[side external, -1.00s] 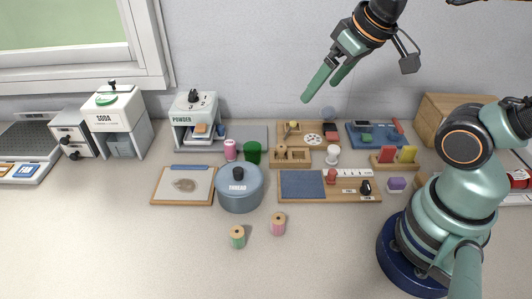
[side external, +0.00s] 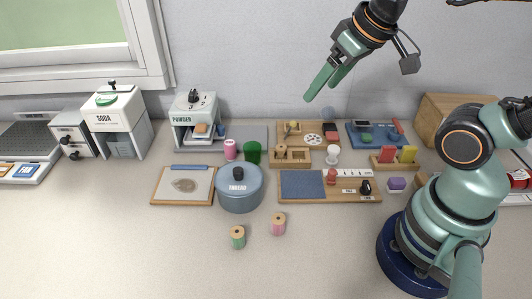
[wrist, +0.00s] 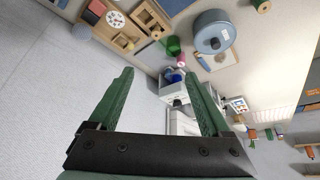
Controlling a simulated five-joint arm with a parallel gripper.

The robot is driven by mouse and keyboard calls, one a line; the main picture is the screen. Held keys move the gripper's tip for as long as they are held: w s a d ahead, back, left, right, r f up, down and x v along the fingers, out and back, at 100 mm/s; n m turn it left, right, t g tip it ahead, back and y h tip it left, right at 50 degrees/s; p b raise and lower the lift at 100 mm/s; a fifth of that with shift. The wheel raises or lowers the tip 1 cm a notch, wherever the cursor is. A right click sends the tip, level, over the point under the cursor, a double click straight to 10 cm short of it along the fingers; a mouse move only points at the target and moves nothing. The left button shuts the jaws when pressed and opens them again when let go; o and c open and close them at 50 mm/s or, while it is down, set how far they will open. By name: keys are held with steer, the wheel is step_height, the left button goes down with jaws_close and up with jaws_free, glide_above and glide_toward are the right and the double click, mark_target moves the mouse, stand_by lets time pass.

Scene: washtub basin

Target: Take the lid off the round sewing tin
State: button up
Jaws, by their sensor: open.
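The round sewing tin (side external: 239,199) is blue-grey and labelled THREAD. It stands on the counter just right of the clipboard. Its lid (side external: 225,174) is on, with a black knob (side external: 238,173) on top. In the wrist view the tin (wrist: 214,42) shows at the upper right, with its lid on. My gripper (side external: 319,93) is high above the counter, up and to the right of the tin, and well apart from it. In the wrist view its green fingers (wrist: 160,80) are spread with nothing between them.
Two thread spools, one green (side external: 238,237) and one pink (side external: 278,223), stand in front of the tin. A clipboard (side external: 166,189) lies to its left. A wooden board (side external: 310,196) lies right.

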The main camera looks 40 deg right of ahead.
steer(key=shift+c, duration=0.3)
steer(key=n+g, duration=0.6)
steer(key=n, duration=0.8)
glide_above(238, 170)
step_height(238, 170, down, 6)
step_height(238, 170, down, 12)
steer(key=shift+r, duration=0.15)
jaws_close()
